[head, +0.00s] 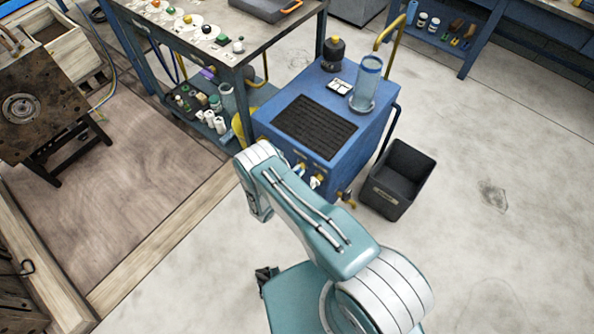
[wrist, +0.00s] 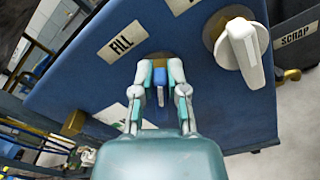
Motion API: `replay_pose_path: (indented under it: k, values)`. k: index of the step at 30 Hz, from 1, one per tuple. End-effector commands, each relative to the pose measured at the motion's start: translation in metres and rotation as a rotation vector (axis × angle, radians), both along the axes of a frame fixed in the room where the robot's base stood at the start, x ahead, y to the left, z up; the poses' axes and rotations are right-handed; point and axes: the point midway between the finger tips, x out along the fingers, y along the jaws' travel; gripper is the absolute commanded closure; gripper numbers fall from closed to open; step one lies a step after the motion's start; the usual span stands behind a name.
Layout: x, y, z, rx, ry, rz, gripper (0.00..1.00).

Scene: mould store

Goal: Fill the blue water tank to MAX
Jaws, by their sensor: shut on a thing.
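The blue water tank (head: 330,95) is a blue cabinet with a dark grille on top. A clear cylinder (head: 366,85) stands on its top; I cannot make out a level or a MAX mark. In the wrist view, the tank's front panel (wrist: 85,75) carries a FILL label (wrist: 121,42). My gripper (wrist: 160,77) is shut on the small blue valve handle (wrist: 160,95) beside that label. The handle points down in the picture and its base is partly hidden by the fingers. I cannot make out my gripper in the head view.
A second valve with a white lever (wrist: 243,47) sits right of my gripper. A black scrap bin (head: 398,178) stands right of the tank. A workbench (head: 235,50) stands close on the left. The floor at the right is clear.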

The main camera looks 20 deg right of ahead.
Motion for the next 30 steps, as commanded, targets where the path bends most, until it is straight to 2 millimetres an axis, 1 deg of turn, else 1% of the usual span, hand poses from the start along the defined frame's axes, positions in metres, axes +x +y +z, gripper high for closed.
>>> replay_pose_path:
  k: [14, 15, 16, 17, 27, 30]
  values:
    - [0.0007, -0.0007, -0.0001, 0.012, -0.015, 0.001, 1.00]
    - [0.0007, -0.0007, -0.0001, 0.011, -0.014, 0.001, 0.69]
    - [0.0006, -0.0008, -0.0001, 0.011, -0.014, -0.001, 0.55]
    - [0.0006, -0.0007, -0.0001, 0.011, -0.014, -0.001, 0.47]
    - [-0.0004, 0.0003, -0.0001, 0.009, -0.013, 0.000, 0.47]
    - [-0.0033, 0.0054, -0.0003, 0.009, -0.012, 0.002, 0.47]
